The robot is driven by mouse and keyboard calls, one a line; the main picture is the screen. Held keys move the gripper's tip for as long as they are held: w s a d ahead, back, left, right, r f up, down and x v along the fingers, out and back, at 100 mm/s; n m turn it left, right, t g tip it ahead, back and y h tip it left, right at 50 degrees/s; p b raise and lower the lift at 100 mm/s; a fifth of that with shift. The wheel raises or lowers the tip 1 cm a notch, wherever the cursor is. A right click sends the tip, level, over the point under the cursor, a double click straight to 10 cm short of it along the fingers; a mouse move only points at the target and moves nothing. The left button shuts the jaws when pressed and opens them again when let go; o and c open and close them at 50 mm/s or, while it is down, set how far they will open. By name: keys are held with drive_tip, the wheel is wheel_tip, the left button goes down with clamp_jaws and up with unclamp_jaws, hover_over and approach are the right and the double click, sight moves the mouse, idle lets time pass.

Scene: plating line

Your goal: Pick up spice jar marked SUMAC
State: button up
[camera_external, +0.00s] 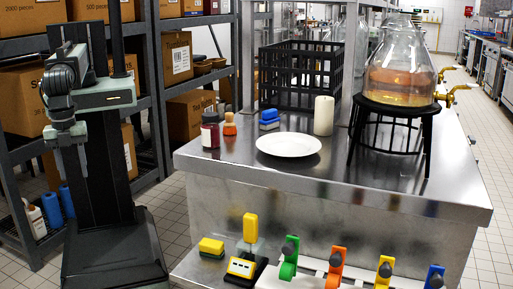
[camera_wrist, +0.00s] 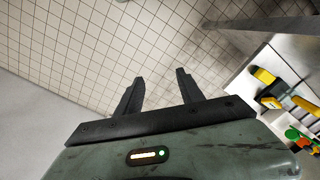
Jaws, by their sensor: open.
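A small dark red jar with a dark lid and a pale label (camera_external: 210,132) stands upright near the left end of the steel counter (camera_external: 350,172). Its label is too small to read, so I cannot tell if it says SUMAC. My gripper (camera_external: 70,162) hangs at the left in the external view, pointing down, well apart from the jar and left of the counter. In the wrist view my gripper (camera_wrist: 160,76) shows two black fingers apart with only tiled floor beyond them. The jar does not show there.
A white candle (camera_external: 324,115), a black crate (camera_external: 301,75) and a glass dispenser (camera_external: 398,70) stand further right. Shelves with cardboard boxes (camera_external: 178,57) are behind my arm.

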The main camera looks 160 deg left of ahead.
drive_tip(key=o, duration=0.7)
